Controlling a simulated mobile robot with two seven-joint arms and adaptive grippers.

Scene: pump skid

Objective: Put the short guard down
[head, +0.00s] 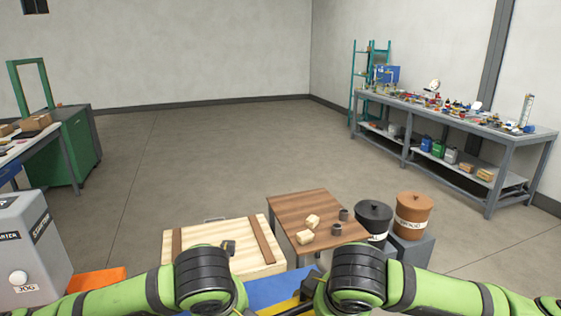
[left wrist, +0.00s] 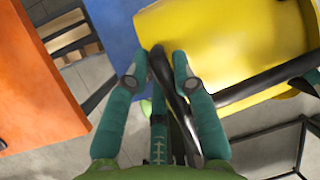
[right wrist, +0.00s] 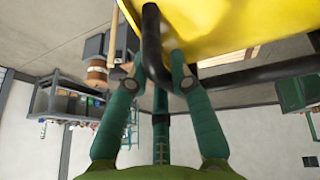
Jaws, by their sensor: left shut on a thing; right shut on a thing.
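The short guard appears to be the yellow panel with black tube handles. It fills the upper right of the left wrist view (left wrist: 225,45) and the top of the right wrist view (right wrist: 215,25). My left gripper (left wrist: 158,68) is shut on one black handle, between its green fingers. My right gripper (right wrist: 157,70) is shut on another black handle. In the head view only a thin yellow strip (head: 280,307) shows between my forearms at the bottom edge. Both grippers are hidden there, and so is the guard's underside.
A wooden crate lid (head: 215,237) and a brown table (head: 318,205) with small blocks stand just ahead. Black and brown pots (head: 413,215) are to the right. A grey starter box (head: 30,255) and an orange thing (head: 98,279) are at left. The floor beyond is clear.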

